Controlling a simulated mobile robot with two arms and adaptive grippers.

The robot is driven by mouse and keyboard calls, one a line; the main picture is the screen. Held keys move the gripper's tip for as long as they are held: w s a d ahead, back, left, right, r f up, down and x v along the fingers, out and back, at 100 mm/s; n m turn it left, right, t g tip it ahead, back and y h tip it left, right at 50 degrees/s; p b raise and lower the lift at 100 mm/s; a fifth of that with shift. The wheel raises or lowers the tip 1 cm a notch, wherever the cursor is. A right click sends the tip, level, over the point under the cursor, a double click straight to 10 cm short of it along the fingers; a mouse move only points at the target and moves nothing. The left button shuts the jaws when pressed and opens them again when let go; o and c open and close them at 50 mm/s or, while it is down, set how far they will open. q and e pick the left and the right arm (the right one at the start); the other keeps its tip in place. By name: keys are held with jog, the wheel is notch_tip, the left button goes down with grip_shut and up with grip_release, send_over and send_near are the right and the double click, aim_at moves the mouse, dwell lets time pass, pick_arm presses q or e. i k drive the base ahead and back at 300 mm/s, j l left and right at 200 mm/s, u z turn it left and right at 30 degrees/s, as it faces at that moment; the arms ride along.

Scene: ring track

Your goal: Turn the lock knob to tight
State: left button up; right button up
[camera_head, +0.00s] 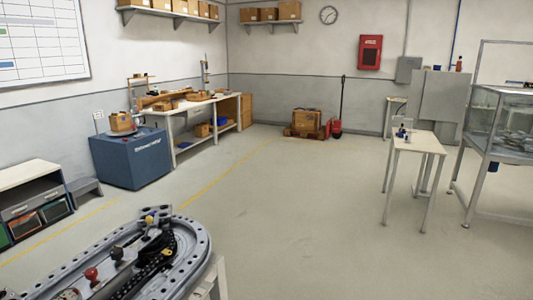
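A grey metal ring track (196,237) with a row of holes along its rim stands at the lower left, cut off by the bottom edge of the head view. On it are a red round knob (91,273), a black knob (117,254) and a small yellow knob (149,220). A dark mechanism with yellow parts (150,266) lies inside the ring. I cannot tell which knob is the lock knob, or how it is turned. Neither of my grippers shows in this view.
A blue cabinet (131,161) and a workbench (177,125) stand along the left wall. A small light table (419,143) and a glass-topped case (505,122) stand at the right. The middle floor is clear.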

aim_at(91, 274)
jog(key=j+u, duration=0.1)
jog(key=u, duration=0.3)
jog(key=k+j+u, duration=0.1)
jog(key=u, duration=0.35)
jog(key=j+u, duration=0.1)
jog(key=u, duration=0.3)
